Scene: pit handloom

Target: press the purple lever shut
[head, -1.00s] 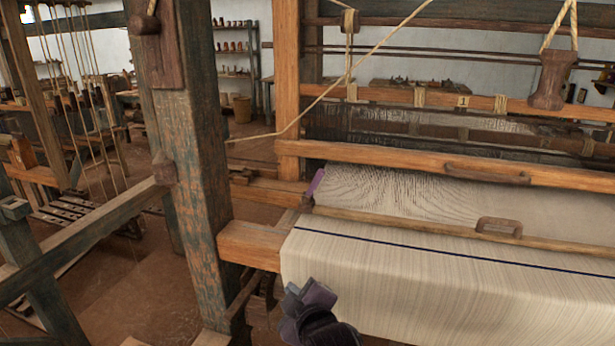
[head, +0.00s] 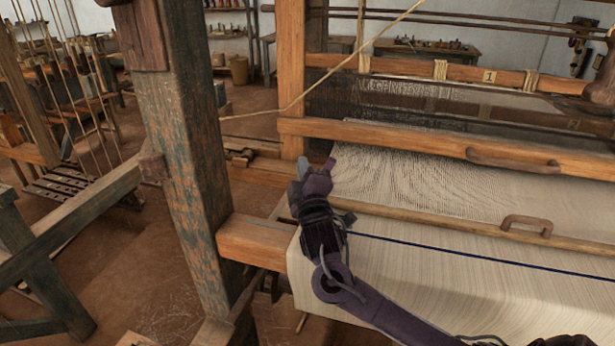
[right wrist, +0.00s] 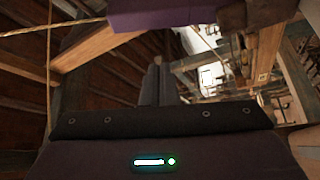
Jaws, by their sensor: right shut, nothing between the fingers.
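The purple lever (head: 329,165) stands at the left end of the cloth beam, beside the loom's side frame. In the head view only its upper tip shows behind my right gripper, and its lower part is hidden. In the right wrist view the purple lever (right wrist: 165,14) crosses the top of the picture, close to the camera. My right gripper (head: 301,172) is at the lever, just left of its tip in the head view. Its fingers (right wrist: 160,84) are together and empty. I cannot tell whether it touches the lever. My left gripper is not in view.
The striped cloth (head: 450,275) spreads to the right under my right arm. A wooden beam (head: 420,152) runs above it, with a handle. A thick worn post (head: 185,160) stands to the left. A taut cord (head: 345,62) slants above the gripper.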

